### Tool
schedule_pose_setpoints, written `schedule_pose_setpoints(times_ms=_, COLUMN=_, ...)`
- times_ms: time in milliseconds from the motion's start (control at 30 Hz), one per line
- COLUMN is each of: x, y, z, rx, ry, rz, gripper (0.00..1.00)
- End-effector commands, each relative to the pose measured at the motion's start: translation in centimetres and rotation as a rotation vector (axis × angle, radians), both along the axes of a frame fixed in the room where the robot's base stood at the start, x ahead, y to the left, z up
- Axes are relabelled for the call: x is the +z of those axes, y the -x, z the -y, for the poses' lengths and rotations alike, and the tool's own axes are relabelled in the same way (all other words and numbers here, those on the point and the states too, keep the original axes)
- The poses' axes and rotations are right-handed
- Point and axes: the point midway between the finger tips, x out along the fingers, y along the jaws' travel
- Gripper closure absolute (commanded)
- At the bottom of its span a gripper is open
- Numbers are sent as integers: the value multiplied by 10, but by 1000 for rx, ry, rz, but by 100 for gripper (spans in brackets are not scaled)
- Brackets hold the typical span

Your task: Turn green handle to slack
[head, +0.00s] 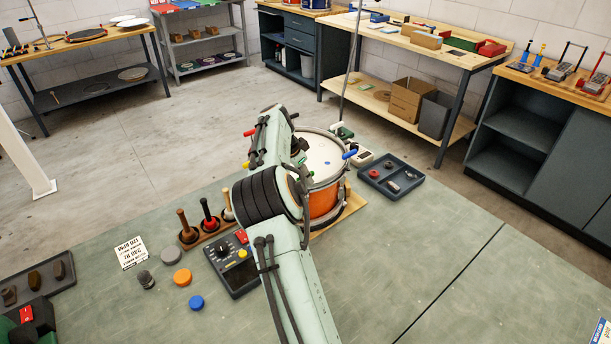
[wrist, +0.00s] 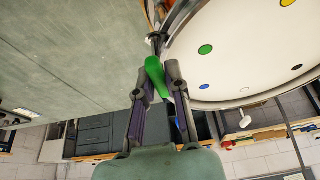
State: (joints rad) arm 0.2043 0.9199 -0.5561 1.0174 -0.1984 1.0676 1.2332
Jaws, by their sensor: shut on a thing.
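The drum (head: 322,205) has an orange shell and a white head, and stands on a wooden base on the bench. Its white head also fills the upper right of the wrist view (wrist: 240,60), with coloured dots near the rim. The green handle (wrist: 155,72) sits at the drum's rim in the wrist view. My gripper (wrist: 158,78) is shut on it, one finger on each side. In the head view my arm hides much of the drum's left side, and the grip is hard to make out there.
A blue handle (head: 350,154) and a red handle (head: 249,132) stick out around the drum. A dark tray (head: 378,182) of small parts lies to its right. A stand of wooden-handled tools (head: 188,232) and a control box (head: 232,278) lie left of my arm.

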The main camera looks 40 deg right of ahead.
Motion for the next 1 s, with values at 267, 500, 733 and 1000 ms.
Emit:
schedule_pose_setpoints(times_ms=267, x=0, y=1, z=0, rx=79, ry=-2, rz=0, gripper=100)
schedule_pose_setpoints(times_ms=500, x=-1, y=1, z=0, rx=256, ry=-3, rz=0, gripper=100)
schedule_pose_setpoints(times_ms=733, x=0, y=1, z=0, rx=473, ry=-1, rz=1, gripper=100)
schedule_pose_setpoints(times_ms=1000, x=-1, y=1, z=0, rx=730, ry=-2, rz=2, gripper=100)
